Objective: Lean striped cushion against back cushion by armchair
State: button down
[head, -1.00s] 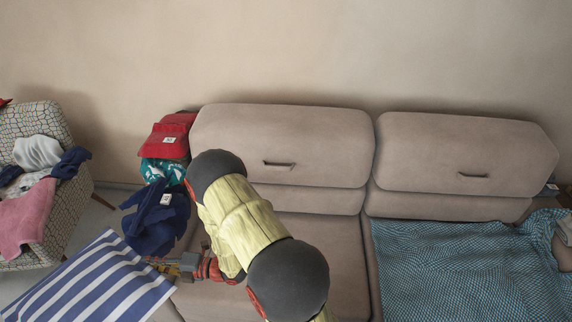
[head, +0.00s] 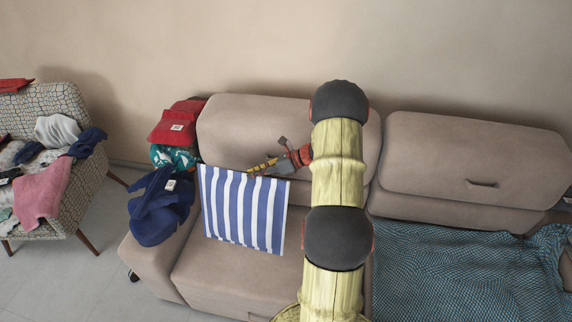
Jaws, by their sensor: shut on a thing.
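The blue-and-white striped cushion (head: 243,212) shows in the head view, standing nearly upright over the left seat of the sofa. Its upper edge is in front of the left back cushion (head: 240,125); I cannot tell whether the two touch. My gripper (head: 262,168) is shut on the striped cushion at its top right edge. The patterned armchair (head: 65,101) stands at the far left, beyond the sofa's left arm. My arm hides part of the left back cushion and seat.
Red (head: 176,127), teal and navy (head: 158,215) clothes are piled on the sofa's left arm. More clothes, including a pink one (head: 42,192), lie on the armchair. A teal checked blanket (head: 460,275) covers the right seat. Floor shows between armchair and sofa.

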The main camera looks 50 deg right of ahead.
jog(key=s+d+n, duration=0.2)
jog(key=s+d, duration=0.5)
jog(key=d, duration=0.3)
jog(key=w+d+f+b, duration=0.3)
jog(key=d+f+b, duration=0.1)
jog(key=f, duration=0.5)
jog(key=shift+d+f+m, duration=0.15)
jog(key=shift+d+m, duration=0.15)
jog(key=shift+d, duration=0.55)
jog(key=c, duration=1.9)
grip_release()
jog(key=v, duration=1.2)
jog(key=shift+w, duration=0.1)
